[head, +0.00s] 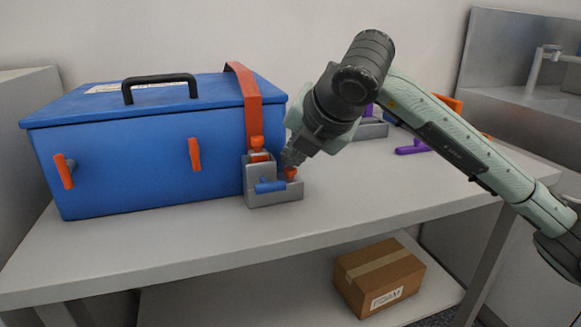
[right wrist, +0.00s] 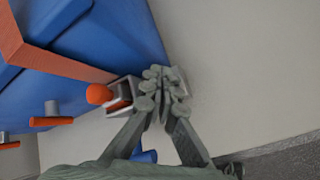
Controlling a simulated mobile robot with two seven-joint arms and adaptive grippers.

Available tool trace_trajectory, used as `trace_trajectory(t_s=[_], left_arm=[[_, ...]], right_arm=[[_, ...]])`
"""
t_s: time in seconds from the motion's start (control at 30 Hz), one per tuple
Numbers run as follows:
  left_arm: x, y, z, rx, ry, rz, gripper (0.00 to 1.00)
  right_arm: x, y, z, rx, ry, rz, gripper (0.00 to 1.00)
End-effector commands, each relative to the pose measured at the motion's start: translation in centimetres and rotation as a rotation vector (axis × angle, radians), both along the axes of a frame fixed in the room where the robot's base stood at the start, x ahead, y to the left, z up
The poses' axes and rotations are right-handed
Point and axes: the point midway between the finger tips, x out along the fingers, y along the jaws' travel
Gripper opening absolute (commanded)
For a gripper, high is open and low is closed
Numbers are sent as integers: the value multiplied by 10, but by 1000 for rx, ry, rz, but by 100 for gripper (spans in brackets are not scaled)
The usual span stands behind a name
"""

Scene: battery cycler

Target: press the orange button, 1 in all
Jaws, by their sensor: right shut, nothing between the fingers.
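An orange button (head: 291,173) shows on the lower right part of a small grey fixture (head: 274,196) at the right front of the blue box. My right gripper (head: 290,158) is shut and empty, pointing down, with its fingertips right at the top of the button. I cannot tell whether they touch it. In the right wrist view the closed fingers (right wrist: 165,88) hide the button. A larger orange knob (head: 257,143) tops the taller part of the fixture, also in the right wrist view (right wrist: 98,94). A blue peg (head: 270,186) sticks out of the fixture's front. My left gripper is not in view.
The blue box (head: 120,165) with a black handle, orange latches and an orange strap (head: 245,90) stands left of the gripper. Purple and orange parts (head: 412,148) lie behind my right arm. The front table strip (head: 200,235) is clear. A cardboard box (head: 378,277) sits below.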

Motion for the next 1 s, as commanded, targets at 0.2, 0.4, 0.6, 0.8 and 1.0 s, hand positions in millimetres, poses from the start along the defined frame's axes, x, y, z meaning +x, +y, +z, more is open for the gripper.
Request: trace_trajectory(t_s=[0.2, 0.4, 0.6, 0.8, 1.0], left_arm=[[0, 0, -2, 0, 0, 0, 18], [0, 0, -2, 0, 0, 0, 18], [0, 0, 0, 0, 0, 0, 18], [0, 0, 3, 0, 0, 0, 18], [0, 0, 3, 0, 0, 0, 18]], right_arm=[[0, 0, -2, 0, 2, 1, 0], [0, 0, -2, 0, 2, 1, 0], [0, 0, 4, 0, 2, 1, 0], [0, 0, 15, 0, 2, 1, 0], [0, 0, 17, 0, 2, 1, 0]])
